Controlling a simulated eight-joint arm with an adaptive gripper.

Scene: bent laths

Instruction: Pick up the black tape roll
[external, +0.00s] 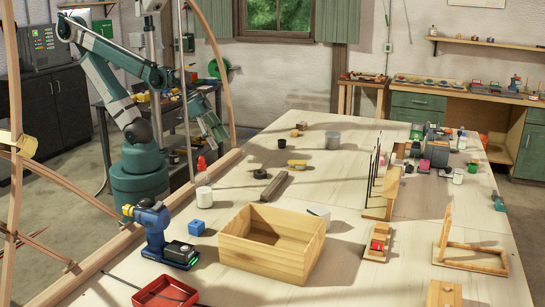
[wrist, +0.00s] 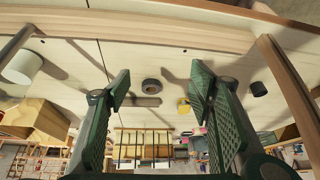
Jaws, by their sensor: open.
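The black tape roll (wrist: 151,86) lies on the pale wooden table, centred between my fingers in the wrist view and beyond their tips. In the external view it appears as a small dark ring (external: 260,174) beside a brown wooden block (external: 273,188). My gripper (wrist: 160,83) is open and empty, with a green finger on each side. In the external view my gripper (external: 213,128) hangs beyond the table's left edge, apart from the roll.
Bent laths (external: 212,60) arch along the table's left edge near my arm. A yellow object (external: 297,163), a dark cup-like object (external: 282,143), a white cup (external: 204,199) and a wooden box (external: 272,242) stand around. Bare table lies left of the roll.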

